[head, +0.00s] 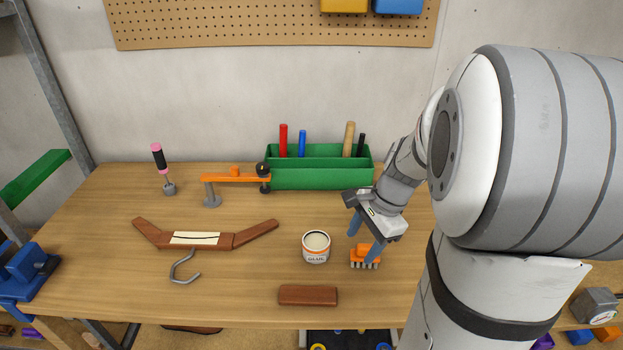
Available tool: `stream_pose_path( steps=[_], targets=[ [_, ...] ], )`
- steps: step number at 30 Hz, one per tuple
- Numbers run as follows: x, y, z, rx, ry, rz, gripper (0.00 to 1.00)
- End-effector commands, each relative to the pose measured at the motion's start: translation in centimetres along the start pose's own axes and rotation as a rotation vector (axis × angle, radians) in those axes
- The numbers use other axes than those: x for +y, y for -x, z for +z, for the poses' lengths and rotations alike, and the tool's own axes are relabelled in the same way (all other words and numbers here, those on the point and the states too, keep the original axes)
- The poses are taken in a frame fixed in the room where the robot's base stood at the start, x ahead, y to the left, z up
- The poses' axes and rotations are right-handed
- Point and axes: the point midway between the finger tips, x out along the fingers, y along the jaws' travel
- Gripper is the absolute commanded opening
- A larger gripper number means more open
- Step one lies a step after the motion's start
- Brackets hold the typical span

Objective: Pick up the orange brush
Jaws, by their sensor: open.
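The orange brush (362,260) lies on the wooden workbench (90,270), right of the glue tin, with its dark bristles showing at its front edge. My gripper (361,247) is open, its two blue-grey fingers pointing down over the brush. One finger shows behind and to the left of the brush, and the other crosses in front of its right part. Part of the brush is hidden by that finger. I cannot tell whether the fingers touch the brush.
A glue tin (316,249) stands close left of the brush. A brown block (308,295) lies in front. Behind is a green toolbox (318,176) with several handles. An orange clamp (235,180), a wooden hanger (203,239) and a screwdriver (160,160) are further left.

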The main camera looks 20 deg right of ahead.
Motion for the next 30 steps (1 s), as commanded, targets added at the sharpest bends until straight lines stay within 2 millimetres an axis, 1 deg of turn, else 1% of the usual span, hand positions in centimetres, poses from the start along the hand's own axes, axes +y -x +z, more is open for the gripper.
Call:
stream_pose_path(
  steps=[1,3,6,9,13,20,25,27,30],
  targets=[
    [-0.3,0.0,-1.6,-0.028,-0.131,-0.004,0.56],
    [-0.6,-0.2,-3.4,-0.059,-0.285,-0.014,0.56],
    [-0.9,-0.5,-5.1,-0.091,-0.439,-0.025,0.56],
    [-1.0,-0.9,-5.9,-0.108,-0.516,-0.028,0.56],
    [-1.1,-2.2,-6.0,-0.114,-0.540,-0.027,0.56],
    [-1.4,-4.8,-5.4,-0.113,-0.534,-0.025,0.56],
    [-1.6,-7.5,-4.9,-0.113,-0.534,-0.025,0.56],
    [-1.7,-8.2,-4.9,-0.112,-0.532,-0.026,0.56],
    [-1.8,-8.6,-4.9,-0.111,-0.532,-0.028,0.56]
  ],
)
